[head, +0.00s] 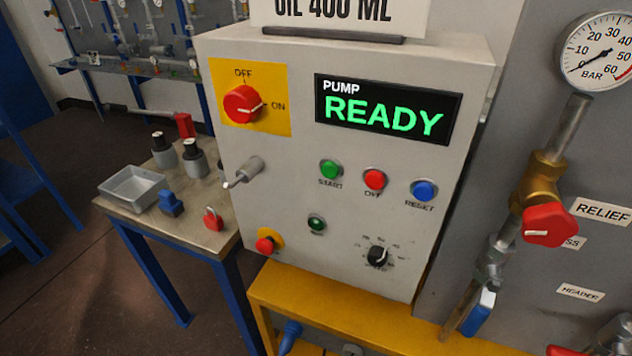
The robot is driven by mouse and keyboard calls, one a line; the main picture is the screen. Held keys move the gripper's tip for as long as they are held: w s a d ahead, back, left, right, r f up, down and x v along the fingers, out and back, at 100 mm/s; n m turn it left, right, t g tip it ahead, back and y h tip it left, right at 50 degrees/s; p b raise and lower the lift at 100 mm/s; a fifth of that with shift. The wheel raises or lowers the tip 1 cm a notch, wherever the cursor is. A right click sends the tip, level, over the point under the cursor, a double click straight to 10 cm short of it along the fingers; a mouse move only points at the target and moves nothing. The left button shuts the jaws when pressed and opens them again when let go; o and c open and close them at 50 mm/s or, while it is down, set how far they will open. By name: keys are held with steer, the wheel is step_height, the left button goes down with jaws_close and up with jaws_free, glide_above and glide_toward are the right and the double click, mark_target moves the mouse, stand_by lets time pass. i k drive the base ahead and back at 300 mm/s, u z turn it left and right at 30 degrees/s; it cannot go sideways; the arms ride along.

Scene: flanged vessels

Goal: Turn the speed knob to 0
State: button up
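The speed knob (377,256) is a small black dial at the lower right of the grey control box (240,175) in the head view. Marks and small numbers ring it, too small to read. A pale line shows on the knob, but I cannot tell which number it points to. The display (386,108) above reads "PUMP READY" in white and green. My gripper is not in view.
The box also carries a red main switch (243,104) turned to ON, start (330,169), off (374,180) and reset (424,190) buttons, and a red emergency button (269,241). Pipes with a red valve handle (549,225) stand to the right.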

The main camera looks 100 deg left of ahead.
mark_target(377, 255)
steer(key=u, duration=2.95)
